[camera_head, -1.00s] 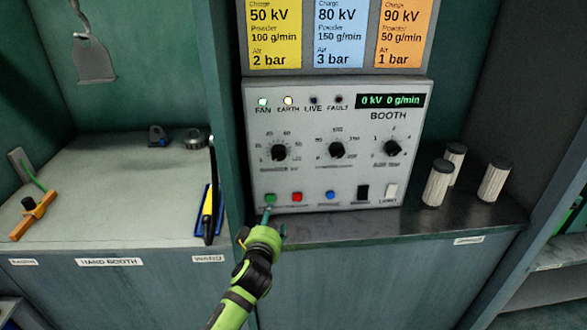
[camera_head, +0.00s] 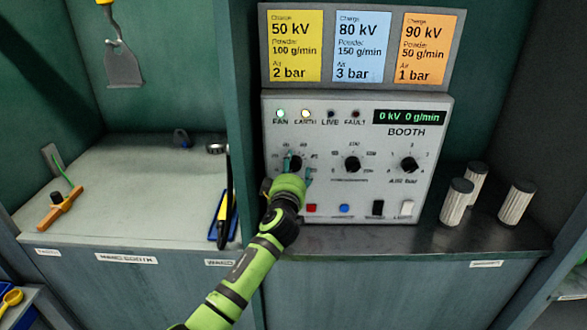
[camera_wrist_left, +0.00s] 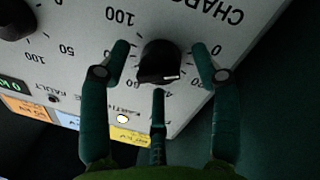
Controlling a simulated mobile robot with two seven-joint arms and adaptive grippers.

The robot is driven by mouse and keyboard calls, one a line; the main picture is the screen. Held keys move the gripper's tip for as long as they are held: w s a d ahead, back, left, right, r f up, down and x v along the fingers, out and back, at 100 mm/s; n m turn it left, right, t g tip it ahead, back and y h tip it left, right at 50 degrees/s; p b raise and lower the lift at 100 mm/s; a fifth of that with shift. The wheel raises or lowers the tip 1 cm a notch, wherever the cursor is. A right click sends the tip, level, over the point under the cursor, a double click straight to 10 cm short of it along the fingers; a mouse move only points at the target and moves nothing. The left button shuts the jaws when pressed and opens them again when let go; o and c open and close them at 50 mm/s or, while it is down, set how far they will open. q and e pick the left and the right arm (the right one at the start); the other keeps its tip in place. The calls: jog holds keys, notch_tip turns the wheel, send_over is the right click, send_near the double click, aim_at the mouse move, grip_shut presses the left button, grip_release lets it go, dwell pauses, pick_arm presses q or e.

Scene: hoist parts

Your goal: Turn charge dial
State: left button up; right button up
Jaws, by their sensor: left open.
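The charge dial (camera_wrist_left: 158,62) is a black knob with a white pointer mark on the light grey booth panel (camera_head: 432,140). In the wrist view it shows upside down, below the lettering CHARGE. In the head view the dial (camera_head: 294,164) is the leftmost of the three knobs and is partly covered by my gripper. My left gripper (camera_wrist_left: 160,80) is open, its teal fingers spread on both sides of the dial with a third finger below it. I cannot tell whether any finger touches the dial. In the head view the gripper (camera_head: 297,168) is at the panel. My right gripper is not in view.
Two more black knobs, the powder dial (camera_head: 352,164) and the air dial (camera_head: 409,164), sit to the right. Below are a red button (camera_head: 311,208), a blue button (camera_head: 344,209) and switches. White cylinders (camera_head: 457,202) stand right of the panel. The display (camera_head: 408,117) reads 0 kV 0 g/min.

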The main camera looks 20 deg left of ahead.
pick_arm(q)
jog(key=shift+w, duration=0.1)
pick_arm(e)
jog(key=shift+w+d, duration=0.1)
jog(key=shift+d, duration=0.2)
pick_arm(q)
jog(key=c, duration=1.1)
jog(key=shift+c, duration=0.2)
